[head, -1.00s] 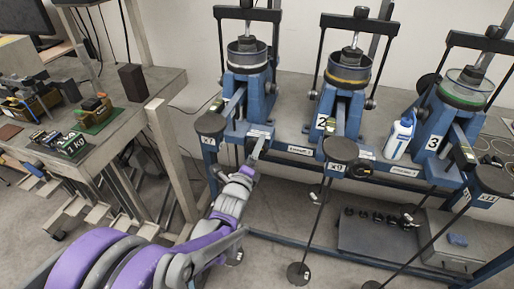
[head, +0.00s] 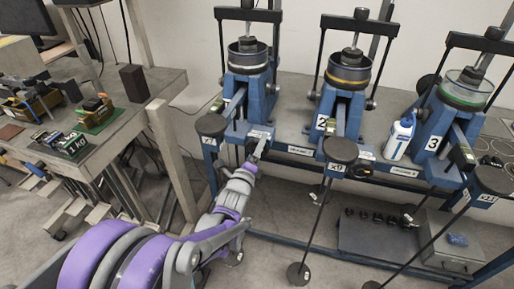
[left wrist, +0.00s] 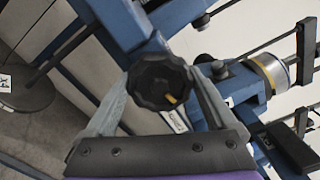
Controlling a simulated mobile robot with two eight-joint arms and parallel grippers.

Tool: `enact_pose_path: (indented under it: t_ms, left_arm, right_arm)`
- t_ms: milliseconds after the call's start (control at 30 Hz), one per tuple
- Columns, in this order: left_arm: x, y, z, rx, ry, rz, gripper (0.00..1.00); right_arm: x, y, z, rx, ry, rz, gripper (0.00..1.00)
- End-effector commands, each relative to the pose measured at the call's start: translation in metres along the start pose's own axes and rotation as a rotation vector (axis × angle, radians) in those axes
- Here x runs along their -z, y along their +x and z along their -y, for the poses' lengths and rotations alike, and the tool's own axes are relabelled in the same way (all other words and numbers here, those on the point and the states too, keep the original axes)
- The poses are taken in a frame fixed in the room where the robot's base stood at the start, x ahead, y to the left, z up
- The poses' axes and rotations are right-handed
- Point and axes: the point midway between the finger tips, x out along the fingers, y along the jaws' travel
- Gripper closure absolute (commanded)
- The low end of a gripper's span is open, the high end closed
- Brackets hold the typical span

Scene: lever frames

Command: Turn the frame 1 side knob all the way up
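Frame 1 (head: 262,95) is the leftmost blue lever frame in the head view. Its side knob (left wrist: 158,80) is a black, lobed knob with an orange mark at its lower right in the left wrist view. My left gripper (head: 258,146) is at the front of frame 1. In the left wrist view its two fingers (left wrist: 160,88) stand apart on either side of the knob, with the knob between their tips. I cannot tell whether they touch it. In the head view the gripper hides the knob. My right gripper is not in view.
Frame 2 (head: 345,105) and frame 3 (head: 440,130) stand to the right on the blue bench. A white bottle (head: 399,136) stands between them. Lever arms with round black weights (head: 340,150) stick out in front. A side table (head: 120,115) with weights is at left.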

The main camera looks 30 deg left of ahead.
Motion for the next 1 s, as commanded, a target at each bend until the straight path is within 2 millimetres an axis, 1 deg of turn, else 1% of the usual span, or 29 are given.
enact_pose_path:
  t_ms: [233, 333, 700, 800, 1000]
  left_arm:
    - [-0.001, 0.000, 0.000, 0.001, -0.006, 0.001, 0.00]
    - [-0.001, -0.003, 0.001, 0.001, -0.006, 0.001, 0.00]
    - [-0.001, -0.047, 0.001, 0.001, -0.006, 0.001, 0.00]
    - [-0.001, -0.055, 0.001, 0.001, -0.006, 0.001, 0.00]
    - [-0.001, -0.060, 0.001, 0.001, -0.006, 0.001, 0.00]
  right_arm:
    - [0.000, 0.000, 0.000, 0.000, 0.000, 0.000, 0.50]
    - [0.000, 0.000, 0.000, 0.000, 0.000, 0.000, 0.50]
    - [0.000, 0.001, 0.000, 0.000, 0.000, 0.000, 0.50]
    - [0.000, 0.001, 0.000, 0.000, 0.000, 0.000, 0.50]
    - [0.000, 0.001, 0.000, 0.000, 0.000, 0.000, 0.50]
